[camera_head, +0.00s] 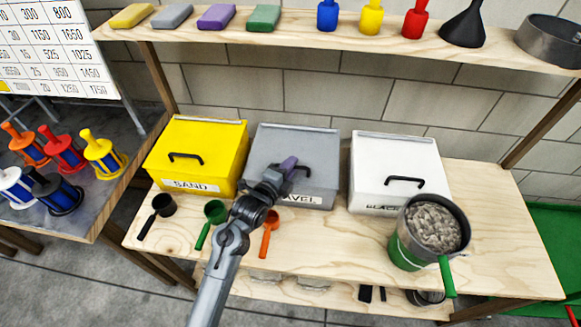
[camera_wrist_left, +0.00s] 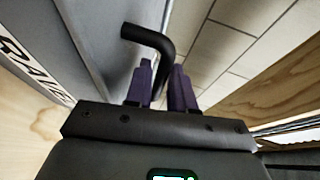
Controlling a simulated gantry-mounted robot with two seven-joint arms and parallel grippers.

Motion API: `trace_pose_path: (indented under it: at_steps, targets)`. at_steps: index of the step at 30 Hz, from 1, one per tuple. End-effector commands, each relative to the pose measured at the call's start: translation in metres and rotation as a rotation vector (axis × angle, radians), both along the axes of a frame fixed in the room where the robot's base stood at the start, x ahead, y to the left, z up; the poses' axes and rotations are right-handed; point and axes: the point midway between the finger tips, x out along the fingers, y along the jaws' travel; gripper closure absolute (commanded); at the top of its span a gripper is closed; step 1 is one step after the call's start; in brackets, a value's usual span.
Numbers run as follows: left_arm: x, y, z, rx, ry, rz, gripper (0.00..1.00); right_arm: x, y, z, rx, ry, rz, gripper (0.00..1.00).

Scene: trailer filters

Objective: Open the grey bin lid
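The grey bin (camera_head: 312,151) stands between a yellow and a white bin, and its lid is down. Its front label is partly covered by my left arm, with "AVEL" showing. My left gripper (camera_head: 285,168), with purple fingers, is at the front of the lid, over the handle. In the left wrist view the black bent handle (camera_wrist_left: 150,38) runs down between the two purple fingertips (camera_wrist_left: 162,80), which sit close on both sides of it. In the head view the handle is mostly hidden by the gripper. My right gripper is not in view.
The yellow bin (camera_head: 205,145) and white bin (camera_head: 395,160) flank the grey one. Black, green (camera_head: 212,215) and orange (camera_head: 270,230) scoops lie in front. A gravel-filled pot (camera_head: 433,228) stands at the right. A wooden shelf (camera_head: 300,35) runs above the bins.

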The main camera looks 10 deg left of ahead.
Motion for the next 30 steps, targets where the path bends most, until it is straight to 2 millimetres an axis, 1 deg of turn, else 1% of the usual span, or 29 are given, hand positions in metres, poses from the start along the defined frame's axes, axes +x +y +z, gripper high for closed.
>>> trace_pose_path:
  at_steps: [3,11,12,14,16,26,30]
  targets:
    - [0.0041,-0.0014,-0.0002,0.001,-0.001,0.001,0.77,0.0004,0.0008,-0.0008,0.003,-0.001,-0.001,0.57]
    - [0.0047,-0.0017,-0.0005,0.001,0.0,0.001,0.77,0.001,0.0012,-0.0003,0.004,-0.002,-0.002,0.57]
    - [0.0046,-0.0017,-0.0006,0.001,0.0,0.001,0.8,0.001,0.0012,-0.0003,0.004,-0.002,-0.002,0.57]
    - [0.0046,-0.0017,-0.0006,0.001,0.0,0.001,0.89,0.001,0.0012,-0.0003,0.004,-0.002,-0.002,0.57]
    - [0.0045,-0.0016,-0.0006,0.001,0.0,0.001,1.0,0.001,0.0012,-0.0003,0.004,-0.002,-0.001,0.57]
    - [0.0045,-0.0016,-0.0002,0.001,0.001,0.001,1.0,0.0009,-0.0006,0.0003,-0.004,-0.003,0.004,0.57]
    - [0.0048,-0.0019,0.0044,0.002,0.011,0.0,1.0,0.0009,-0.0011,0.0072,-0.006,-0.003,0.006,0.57]
